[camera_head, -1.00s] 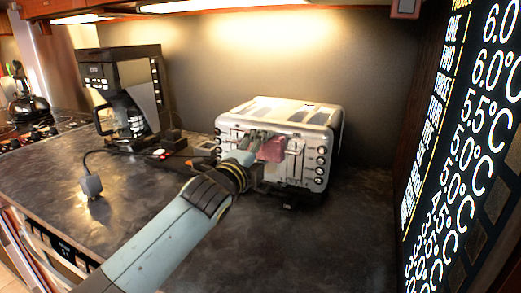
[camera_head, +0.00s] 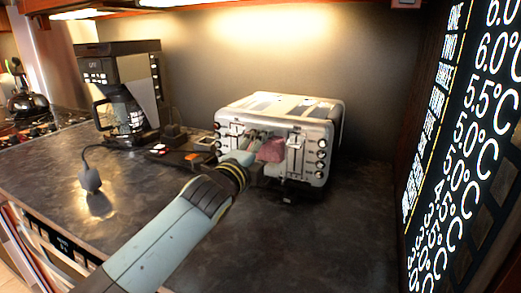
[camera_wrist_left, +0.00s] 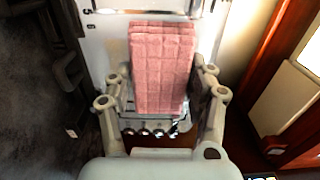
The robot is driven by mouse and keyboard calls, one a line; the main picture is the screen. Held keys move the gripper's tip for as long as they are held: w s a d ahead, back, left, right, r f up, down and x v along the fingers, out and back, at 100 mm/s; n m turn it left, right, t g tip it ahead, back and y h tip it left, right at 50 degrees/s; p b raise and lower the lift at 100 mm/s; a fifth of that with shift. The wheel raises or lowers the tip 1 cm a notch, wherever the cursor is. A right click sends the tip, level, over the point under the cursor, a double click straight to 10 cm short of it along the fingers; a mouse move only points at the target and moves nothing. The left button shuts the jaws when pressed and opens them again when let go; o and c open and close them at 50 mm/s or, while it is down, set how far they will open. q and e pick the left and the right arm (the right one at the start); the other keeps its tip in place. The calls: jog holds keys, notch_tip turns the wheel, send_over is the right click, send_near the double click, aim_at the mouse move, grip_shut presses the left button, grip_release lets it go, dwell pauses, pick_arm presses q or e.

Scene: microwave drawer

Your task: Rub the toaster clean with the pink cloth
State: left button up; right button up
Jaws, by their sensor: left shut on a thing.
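The white and silver toaster (camera_head: 285,108) stands on the dark counter, with knobs and levers on its front. The pink cloth (camera_head: 271,149) is at the middle of the toaster's front. My left gripper (camera_head: 258,150) is shut on the cloth and holds it against or very close to the front; I cannot tell if it touches. In the left wrist view the folded pink cloth (camera_wrist_left: 160,65) lies between the fingers of my left gripper (camera_wrist_left: 162,90), with the toaster (camera_wrist_left: 105,45) behind it. Part of the toaster's front is hidden by the gripper and cloth. My right gripper is not in view.
A black coffee maker (camera_head: 120,90) with a glass jug stands to the left of the toaster. A grey plug (camera_head: 90,178) on a cord lies on the counter at left. A dark panel with glowing temperature figures (camera_head: 465,130) borders the right. The counter right of the toaster is clear.

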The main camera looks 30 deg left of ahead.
pick_arm(q)
jog(key=shift+f+b, duration=0.6)
jog(key=shift+f, duration=0.2)
jog(key=shift+f+b, duration=0.75)
jog(key=shift+f, duration=0.05)
jog(key=shift+r, duration=0.1)
jog(key=shift+r+p, duration=0.8)
jog(key=shift+p, duration=0.2)
jog(key=shift+r+p, duration=0.85)
jog(key=shift+r, duration=0.1)
